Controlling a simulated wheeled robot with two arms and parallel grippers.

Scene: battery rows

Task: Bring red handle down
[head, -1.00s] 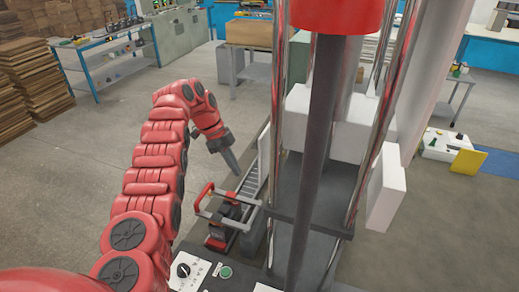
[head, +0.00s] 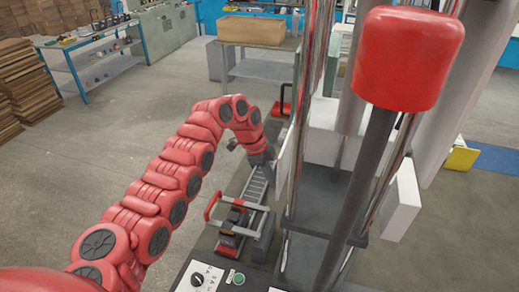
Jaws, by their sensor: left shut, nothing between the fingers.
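A large red cylindrical handle (head: 408,58) sits on top of a dark, slanting lever rod (head: 358,190) at the right, close to the camera. A smaller frame-shaped handle with a red end (head: 211,205) stands raised over the slotted rail on the machine. My left gripper (head: 266,164) is dark and shut, with nothing visible in it. It is over the far end of the rail, left of the rod and apart from the large red handle. Its fingertips are small and partly unclear. My right gripper is not in view.
Shiny vertical posts and white panels (head: 402,204) stand right of the rail. A control box with a black knob and green button (head: 238,278) is in front. Another red-framed part (head: 281,108) is beyond my arm. Open floor lies left.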

